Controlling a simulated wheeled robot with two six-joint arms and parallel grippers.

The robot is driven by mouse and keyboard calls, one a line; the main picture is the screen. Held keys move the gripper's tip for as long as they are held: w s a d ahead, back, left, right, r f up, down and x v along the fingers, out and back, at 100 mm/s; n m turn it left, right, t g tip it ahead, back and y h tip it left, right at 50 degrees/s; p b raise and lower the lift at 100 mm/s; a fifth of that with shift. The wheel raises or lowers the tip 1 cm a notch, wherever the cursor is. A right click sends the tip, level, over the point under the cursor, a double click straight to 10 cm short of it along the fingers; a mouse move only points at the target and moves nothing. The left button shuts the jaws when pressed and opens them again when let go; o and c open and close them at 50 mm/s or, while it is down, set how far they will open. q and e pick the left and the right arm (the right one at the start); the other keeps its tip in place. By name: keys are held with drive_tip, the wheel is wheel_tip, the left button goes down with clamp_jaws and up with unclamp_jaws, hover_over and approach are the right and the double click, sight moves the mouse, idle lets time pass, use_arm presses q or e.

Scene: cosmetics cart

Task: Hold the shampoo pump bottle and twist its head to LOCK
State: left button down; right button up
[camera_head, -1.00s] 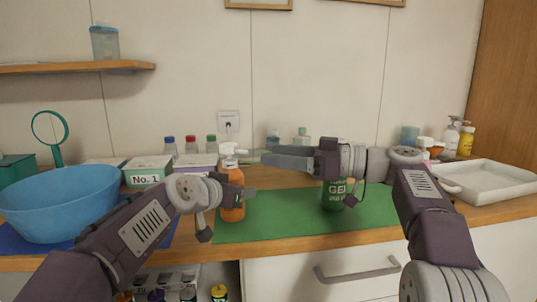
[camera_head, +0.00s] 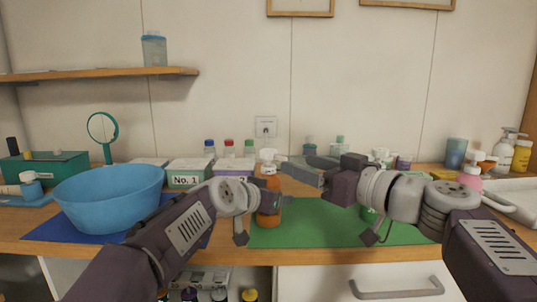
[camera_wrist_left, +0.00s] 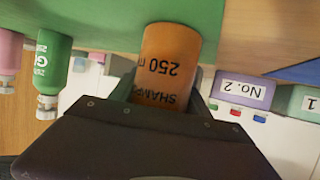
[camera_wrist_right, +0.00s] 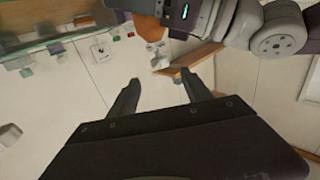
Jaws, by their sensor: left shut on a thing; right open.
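The orange shampoo pump bottle (camera_head: 268,214) stands upright at the left end of the green mat (camera_head: 318,224). Its white pump head (camera_head: 268,158) is on top. My left gripper (camera_head: 264,186) is shut on the bottle's body; the left wrist view shows the orange body (camera_wrist_left: 170,62) with printed text between its fingers (camera_wrist_left: 165,82). My right gripper (camera_head: 302,168) is open and empty, to the right of the pump head. In the right wrist view, the white head (camera_wrist_right: 160,60) lies just beyond the open fingers (camera_wrist_right: 160,86), apart from them. No lock marking is readable.
A blue bowl (camera_head: 108,192) and box No. 1 (camera_head: 188,172) stand left. A pink bottle (camera_head: 470,178) and white tray (camera_head: 518,196) are at right. Small capped bottles line the back wall.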

sight(268, 150)
drive_tip(key=x, duration=1.1)
drive_tip(key=shift+w+a, duration=0.2)
drive_tip(key=shift+w, duration=0.1)
drive_tip(key=shift+c, duration=0.3)
clamp_jaws()
drive_tip(key=n+g+y, duration=0.2)
drive_tip(key=g+y, duration=0.1)
drive_tip(key=shift+w+n, duration=0.1)
drive_tip(key=shift+n, duration=0.3)
drive_tip(key=n+g+y, duration=0.1)
drive_tip(key=g, duration=0.2)
drive_tip(key=shift+n+y, duration=0.3)
drive_tip(key=shift+n, duration=0.1)
drive_tip(key=shift+g, duration=0.3)
drive_tip(key=shift+s+n, duration=0.2)
drive_tip(key=shift+n, duration=0.1)
